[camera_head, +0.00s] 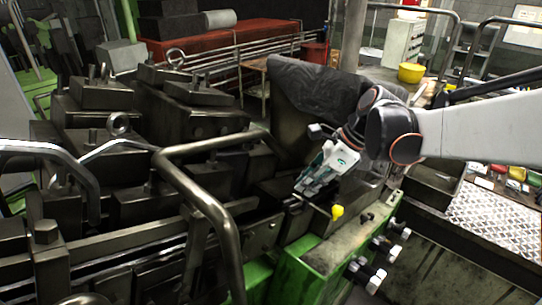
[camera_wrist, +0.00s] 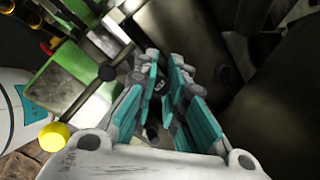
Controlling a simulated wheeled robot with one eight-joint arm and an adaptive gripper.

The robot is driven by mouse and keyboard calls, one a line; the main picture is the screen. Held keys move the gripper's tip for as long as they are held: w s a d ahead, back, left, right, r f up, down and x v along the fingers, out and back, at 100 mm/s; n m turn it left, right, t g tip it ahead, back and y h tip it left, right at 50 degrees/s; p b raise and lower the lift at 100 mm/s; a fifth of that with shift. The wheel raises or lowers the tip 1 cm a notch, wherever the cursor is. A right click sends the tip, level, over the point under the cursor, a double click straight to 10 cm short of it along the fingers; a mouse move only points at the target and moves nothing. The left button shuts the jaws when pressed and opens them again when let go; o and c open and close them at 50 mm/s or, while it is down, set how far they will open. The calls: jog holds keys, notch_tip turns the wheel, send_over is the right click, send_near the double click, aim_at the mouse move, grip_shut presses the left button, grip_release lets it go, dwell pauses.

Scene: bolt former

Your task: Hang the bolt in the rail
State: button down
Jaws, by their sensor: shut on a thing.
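My gripper (camera_head: 303,190) reaches down and left over the machine, just behind the green block. In the wrist view its teal-padded fingers (camera_wrist: 164,72) are close together around a small dark piece, the bolt (camera_wrist: 153,128), which shows only in part between them. In the head view a small bright bit shows at the fingertips, and the rest of the bolt is hidden by the fingers. The dark metal rail (camera_head: 262,236) runs along the machine's front, below and left of my gripper. I cannot tell whether the bolt touches it.
A curved metal handle bar (camera_head: 205,200) rises left of my gripper. A green block (camera_head: 335,250) with a yellow knob (camera_head: 337,212) and several bolt-like knobs stands below right. Heavy dark machine blocks (camera_head: 190,118) fill the left. A grey cover (camera_head: 320,92) is behind the arm.

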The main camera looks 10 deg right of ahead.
jog(key=shift+s+f, duration=0.15)
jog(key=shift+f, duration=0.1)
dwell(0.3)
jog(key=c, duration=1.6)
grip_release()
jog(key=shift+o, duration=0.2)
jog(key=o, duration=0.5)
jog(key=shift+r, duration=0.2)
